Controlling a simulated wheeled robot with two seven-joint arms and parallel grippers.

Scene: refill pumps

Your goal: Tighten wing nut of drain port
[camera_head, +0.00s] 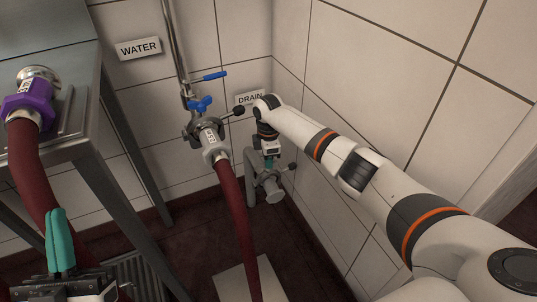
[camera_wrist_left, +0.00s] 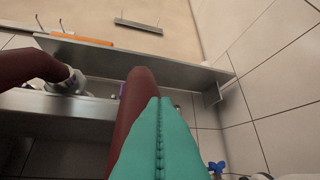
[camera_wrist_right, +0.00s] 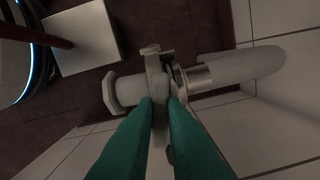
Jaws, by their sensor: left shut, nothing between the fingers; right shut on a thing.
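The drain port (camera_head: 271,188) is a grey pipe fitting low in the corner, below the DRAIN sign (camera_head: 249,97). In the right wrist view the drain port (camera_wrist_right: 126,90) has a metal clamp (camera_wrist_right: 153,62) around it. My right gripper (camera_head: 270,162) reaches down to it from above. In the right wrist view its teal fingers (camera_wrist_right: 160,100) are closed at the clamp, on what appears to be the wing nut, which they mostly hide. My left gripper (camera_head: 57,215) is shut and empty at the lower left. Its teal fingers (camera_wrist_left: 160,103) meet in the left wrist view.
A metal table (camera_head: 90,140) stands at the left with a purple-collared hose end (camera_head: 28,95) on it. A dark red hose (camera_head: 233,215) hangs from the water port (camera_head: 208,135) with blue valve handles. Tiled walls close in behind and right of the drain port.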

